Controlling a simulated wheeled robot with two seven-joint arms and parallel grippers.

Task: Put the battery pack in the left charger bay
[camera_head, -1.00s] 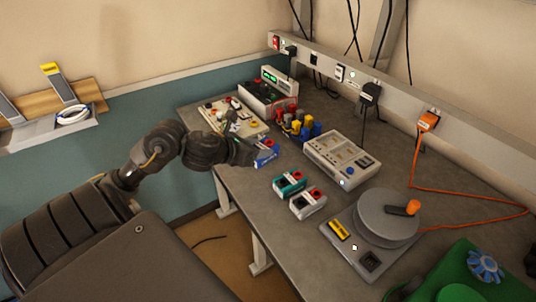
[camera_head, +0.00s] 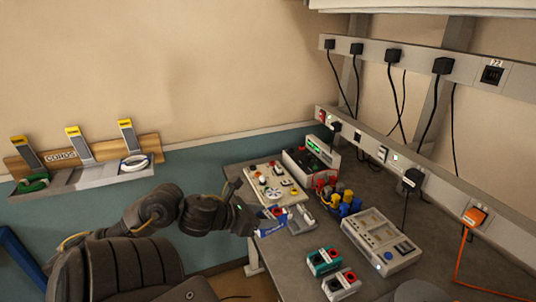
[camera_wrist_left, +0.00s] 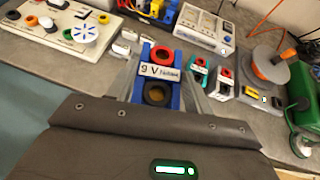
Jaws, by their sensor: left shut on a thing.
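The battery pack (camera_head: 271,228) is blue with a white label. In the left wrist view the blue pack (camera_wrist_left: 160,76) shows a "9 V" label, a red ring and a dark ring. My left gripper (camera_head: 258,222) is shut on it, with a finger at each side, near the bench's left edge. A low grey-white unit (camera_head: 300,221) sits just beyond the pack, partly hidden by it; I cannot make out its bays. A larger grey device (camera_head: 380,243) with recesses on top stands farther right. I cannot tell for sure which is the charger. My right gripper is not in view.
A teal block (camera_head: 322,261) and a grey block (camera_head: 341,284) with red terminals stand on the bench. A switch board (camera_head: 272,183), a unit with a green display (camera_head: 312,162) and yellow, red and blue parts (camera_head: 338,198) stand farther back. An orange cable (camera_head: 463,255) hangs at right.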

